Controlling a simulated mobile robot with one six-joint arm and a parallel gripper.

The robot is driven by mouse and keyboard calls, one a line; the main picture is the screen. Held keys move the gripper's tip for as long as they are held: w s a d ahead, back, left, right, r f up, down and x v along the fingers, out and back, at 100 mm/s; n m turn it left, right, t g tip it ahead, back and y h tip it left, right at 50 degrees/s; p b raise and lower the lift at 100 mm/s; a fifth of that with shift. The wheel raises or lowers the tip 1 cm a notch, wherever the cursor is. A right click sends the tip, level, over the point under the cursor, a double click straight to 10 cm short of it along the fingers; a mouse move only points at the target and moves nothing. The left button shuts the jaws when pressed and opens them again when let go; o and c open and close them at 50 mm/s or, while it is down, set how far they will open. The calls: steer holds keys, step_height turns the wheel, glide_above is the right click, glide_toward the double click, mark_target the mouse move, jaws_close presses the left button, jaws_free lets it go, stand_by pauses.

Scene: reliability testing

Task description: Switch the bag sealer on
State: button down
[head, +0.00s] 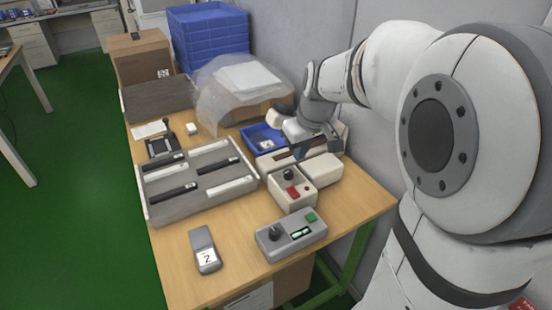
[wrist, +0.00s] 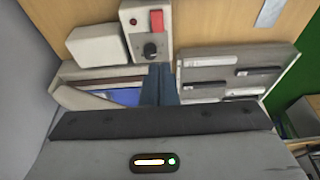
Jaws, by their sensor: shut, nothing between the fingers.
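The bag sealer is a cream-white machine. Its control box (head: 285,203) has a black knob (head: 290,174) and a red rocker switch (head: 292,193) on top. I cannot tell the switch's position. In the wrist view the control box (wrist: 131,38) is at top centre, with the red switch (wrist: 157,20) beyond the black knob (wrist: 150,51). My gripper (head: 301,157) is over the sealer's long rear part, behind the control box. Its dark blue fingers (wrist: 160,68) are together and empty, pointing towards the knob end of the box. I cannot tell whether they touch it.
A white block (head: 321,171) sits right beside the control box. A blue tray (head: 254,131) is behind. A grey divided tray (head: 163,208) is left. A grey box with a green button (head: 291,235) and a handheld device (head: 203,244) are in front. A wall borders the right.

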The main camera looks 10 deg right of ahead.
steer(key=shift+f, duration=0.15)
glide_toward(291, 190)
steer(key=x, duration=0.5)
steer(key=shift+w+a+f, duration=0.1)
steer(key=shift+w+f, duration=0.05)
steer(key=shift+w, duration=0.1)
steer(key=shift+f, duration=0.6)
